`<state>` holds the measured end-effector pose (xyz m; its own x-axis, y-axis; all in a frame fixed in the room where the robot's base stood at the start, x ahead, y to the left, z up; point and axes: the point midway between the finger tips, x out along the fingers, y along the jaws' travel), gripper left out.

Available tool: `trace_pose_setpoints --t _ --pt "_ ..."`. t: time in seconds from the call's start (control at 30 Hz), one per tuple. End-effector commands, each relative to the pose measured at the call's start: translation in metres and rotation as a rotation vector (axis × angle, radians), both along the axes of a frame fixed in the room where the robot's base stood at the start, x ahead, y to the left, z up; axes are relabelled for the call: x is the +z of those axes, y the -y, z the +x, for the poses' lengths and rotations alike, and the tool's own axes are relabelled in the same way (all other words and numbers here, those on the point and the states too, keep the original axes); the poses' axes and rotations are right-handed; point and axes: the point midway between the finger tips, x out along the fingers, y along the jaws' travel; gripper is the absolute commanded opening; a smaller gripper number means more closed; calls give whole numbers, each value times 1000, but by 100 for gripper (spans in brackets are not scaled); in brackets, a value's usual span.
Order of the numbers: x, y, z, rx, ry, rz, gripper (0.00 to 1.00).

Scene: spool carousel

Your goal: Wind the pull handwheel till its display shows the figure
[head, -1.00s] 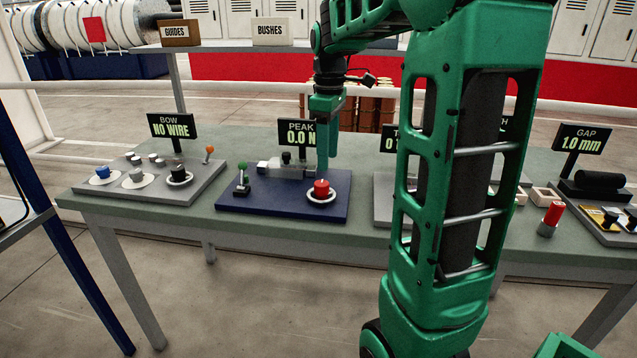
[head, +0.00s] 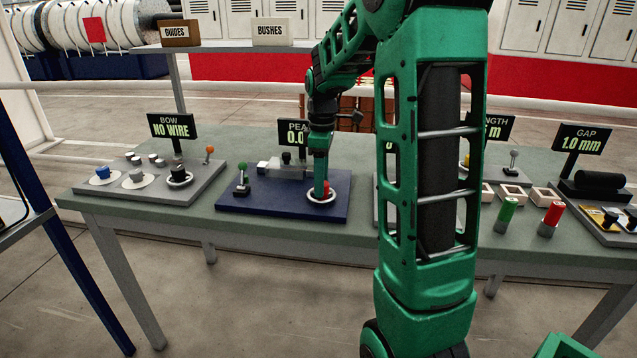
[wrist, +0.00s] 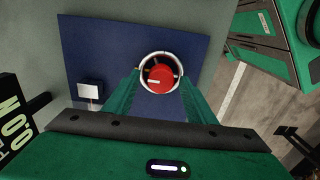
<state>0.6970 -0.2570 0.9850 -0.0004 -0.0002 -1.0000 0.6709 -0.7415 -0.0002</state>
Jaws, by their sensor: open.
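The pull handwheel is a red knob (head: 326,190) in a white ring on the blue base plate (head: 270,207). It also shows in the wrist view (wrist: 158,78), where a white mark is visible on the red top. The display behind it reads PEAK (head: 292,134), with its figure partly hidden by my arm; "0.0" is readable. My gripper (head: 321,180) points down at the red knob. In the wrist view my gripper (wrist: 160,90) is open, with one finger on each side of the knob. I cannot tell whether the fingers touch it.
On the same plate stand a green-topped lever (head: 243,176) and a grey clamp block (head: 285,168). The BOW panel (head: 160,185) lies to the left. Green (head: 506,212) and red (head: 551,217) cylinders stand to the right. A shelf with GUIDES and BUSHES boxes is behind.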

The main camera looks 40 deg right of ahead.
Motion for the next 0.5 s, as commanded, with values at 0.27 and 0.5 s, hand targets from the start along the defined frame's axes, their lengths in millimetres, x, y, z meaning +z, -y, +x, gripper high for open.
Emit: trace_pose_setpoints --t 0.27,0.5 --pt "-8 0 -1 -1 -1 0 51" --pt "-7 0 -1 -1 -1 0 24"
